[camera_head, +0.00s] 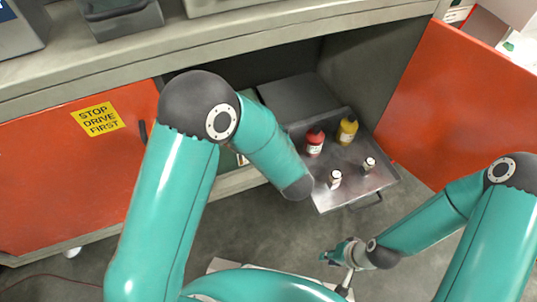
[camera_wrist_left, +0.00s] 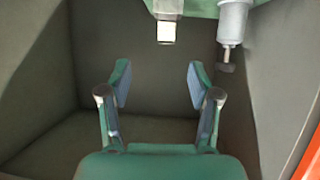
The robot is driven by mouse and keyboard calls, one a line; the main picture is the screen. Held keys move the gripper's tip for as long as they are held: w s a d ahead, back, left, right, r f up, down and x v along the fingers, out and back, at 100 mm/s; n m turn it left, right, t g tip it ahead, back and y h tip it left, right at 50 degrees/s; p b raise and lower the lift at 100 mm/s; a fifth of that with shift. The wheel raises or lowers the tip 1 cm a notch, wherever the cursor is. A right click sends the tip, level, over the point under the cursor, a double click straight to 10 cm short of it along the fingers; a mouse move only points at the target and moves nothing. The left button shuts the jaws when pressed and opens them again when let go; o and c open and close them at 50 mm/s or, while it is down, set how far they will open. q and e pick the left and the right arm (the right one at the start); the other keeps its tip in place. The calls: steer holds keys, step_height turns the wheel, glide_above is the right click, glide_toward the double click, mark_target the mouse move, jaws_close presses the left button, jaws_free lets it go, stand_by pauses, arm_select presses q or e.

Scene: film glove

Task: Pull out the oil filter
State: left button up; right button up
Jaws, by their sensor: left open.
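In the left wrist view my left gripper (camera_wrist_left: 160,84) is open, with nothing between its blue-padded fingers. Beyond the fingers, at the top of that view, a grey cylinder with a dark knob (camera_wrist_left: 232,30) and a pale square-ended part (camera_wrist_left: 167,28) hang below a green body (camera_wrist_left: 200,8). I cannot tell which part, if either, is the oil filter. Both look apart from the fingers. In the head view my left arm reaches toward the cabinet and its gripper is hidden. My right gripper (camera_head: 338,256) is low, in front of the drawer; its jaw state is unclear.
A pulled-out metal drawer (camera_head: 350,192) holds a red bottle (camera_head: 314,142), a yellow bottle (camera_head: 347,131) and two small pale items. An open orange door (camera_head: 455,110) stands at the right. An orange panel (camera_head: 60,180) bears a yellow sign (camera_head: 97,119).

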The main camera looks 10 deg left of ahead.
arm_select(q)
steer(key=shift+n+y, duration=0.4)
steer(key=shift+y, duration=0.3)
steer(key=b+x, duration=0.7)
steer(key=x, duration=0.8)
steer(key=shift+f, duration=0.2)
steer(key=shift+w+a+f, duration=0.1)
steer(key=shift+w+a, duration=0.15)
steer(key=shift+w, duration=0.2)
arm_select(e)
step_height(320, 180, down, 9)
arm_select(q)
jaws_close()
steer(key=shift+r+p, duration=0.5)
steer(key=shift+r, duration=0.05)
arm_select(e)
steer(key=shift+r, duration=0.6)
